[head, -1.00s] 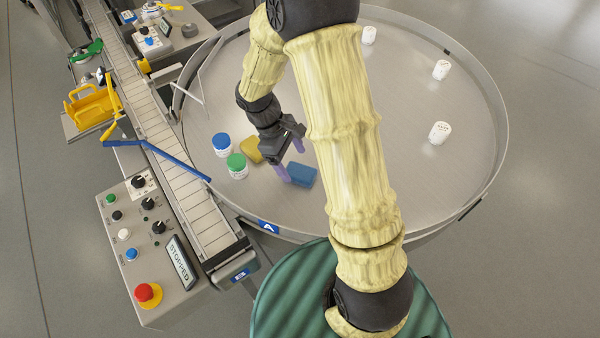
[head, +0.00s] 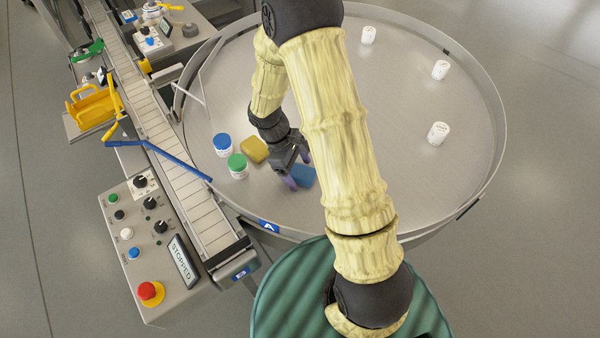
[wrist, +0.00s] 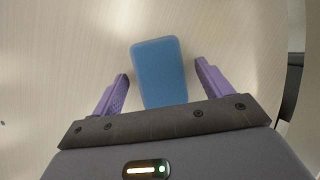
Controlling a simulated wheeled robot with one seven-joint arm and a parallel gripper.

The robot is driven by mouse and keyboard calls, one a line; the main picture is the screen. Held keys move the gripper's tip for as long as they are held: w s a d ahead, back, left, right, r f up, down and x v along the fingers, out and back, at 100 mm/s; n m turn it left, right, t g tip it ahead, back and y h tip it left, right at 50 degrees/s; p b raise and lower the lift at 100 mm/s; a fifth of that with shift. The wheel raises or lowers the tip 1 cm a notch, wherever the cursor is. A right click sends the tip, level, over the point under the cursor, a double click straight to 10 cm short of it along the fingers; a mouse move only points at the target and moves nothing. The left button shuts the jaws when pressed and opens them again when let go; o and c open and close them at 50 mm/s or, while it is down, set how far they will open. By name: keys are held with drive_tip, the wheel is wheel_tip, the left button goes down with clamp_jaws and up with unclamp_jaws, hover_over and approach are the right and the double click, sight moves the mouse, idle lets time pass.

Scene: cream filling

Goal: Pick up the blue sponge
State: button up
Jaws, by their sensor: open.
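The blue sponge (head: 303,176) lies flat on the round metal table (head: 400,95), partly hidden by my gripper in the head view. In the wrist view the blue sponge (wrist: 160,72) lies between and beyond the two purple fingers, its near end between them. My gripper (wrist: 162,78) is open, with a gap on each side of the sponge. In the head view my gripper (head: 298,182) is over the sponge. I cannot tell how high the fingers are above the table.
A yellow sponge (head: 254,150), a blue-lidded jar (head: 222,146) and a green-lidded jar (head: 237,166) stand left of my gripper. Several white jars, one here (head: 438,133), are on the right. A conveyor (head: 165,135) with a blue bar (head: 165,156) runs along the left.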

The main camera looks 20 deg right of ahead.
sight(298, 170)
drive_tip(key=c, duration=1.1)
drive_tip(key=shift+o, duration=0.2)
drive_tip(key=shift+r, duration=0.1)
wheel_tip(298, 170, up, 10)
drive_tip(key=b, duration=0.1)
drive_tip(key=shift+o, duration=0.9)
drive_tip(key=shift+c, duration=0.5)
